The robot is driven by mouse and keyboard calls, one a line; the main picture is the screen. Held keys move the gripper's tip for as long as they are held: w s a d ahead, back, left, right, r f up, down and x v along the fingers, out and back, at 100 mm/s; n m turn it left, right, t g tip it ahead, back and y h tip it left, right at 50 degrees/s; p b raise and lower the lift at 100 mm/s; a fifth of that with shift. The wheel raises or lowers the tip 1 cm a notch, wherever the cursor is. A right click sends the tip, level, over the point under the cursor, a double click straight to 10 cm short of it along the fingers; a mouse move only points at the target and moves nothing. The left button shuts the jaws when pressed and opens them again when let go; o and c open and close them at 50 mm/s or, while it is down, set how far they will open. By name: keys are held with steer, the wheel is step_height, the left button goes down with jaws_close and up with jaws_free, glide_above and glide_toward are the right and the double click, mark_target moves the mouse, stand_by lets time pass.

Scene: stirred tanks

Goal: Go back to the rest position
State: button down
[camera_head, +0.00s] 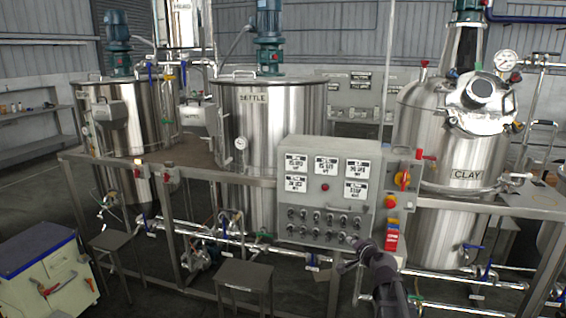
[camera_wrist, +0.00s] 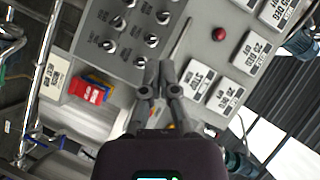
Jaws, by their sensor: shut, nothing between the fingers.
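My gripper (camera_wrist: 160,72) is shut and empty, its fingertips together in front of the control panel in the wrist view. In the head view my gripper (camera_head: 362,245) is at the lower right of the grey control panel (camera_head: 308,185), near the bottom row of knobs. I cannot tell whether it touches the panel. The panel carries several white displays, a red button (camera_head: 325,187) and rows of dark knobs. In the wrist view the panel (camera_wrist: 190,40) appears turned, with the red button (camera_wrist: 219,34) at upper right.
A tank marked SETTLE (camera_head: 262,140) stands behind the panel, a tank marked CLAY (camera_head: 440,145) to the right, another tank (camera_head: 122,125) at left. A red-yellow switch (camera_head: 402,179) sits beside the panel. Pipes run below. A stool (camera_head: 243,275) and cabinet (camera_head: 45,275) stand in front.

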steer(key=s+a+f+n+g+p, duration=0.1)
steer(key=s+a+f+n+g, duration=0.25)
steer(key=s, duration=0.25)
steer(key=s+a+f+n+g+p, duration=0.1)
steer(key=s+a+f+n+g, duration=0.25)
steer(key=s+a, duration=0.2)
steer(key=s+d+f+n+g+h+p, duration=0.1)
steer(key=s+g+h, duration=0.1)
steer(key=s, duration=0.5)
steer(key=s+d+f+n+g+h, duration=0.1)
steer(key=s+d+g, duration=0.1)
steer(key=s+g, duration=0.3)
steer(key=s, duration=0.3)
steer(key=shift+d+f+n+h+p, duration=0.15)
steer(key=shift+f+n+h+p, duration=0.2)
steer(key=shift+n+h, duration=0.05)
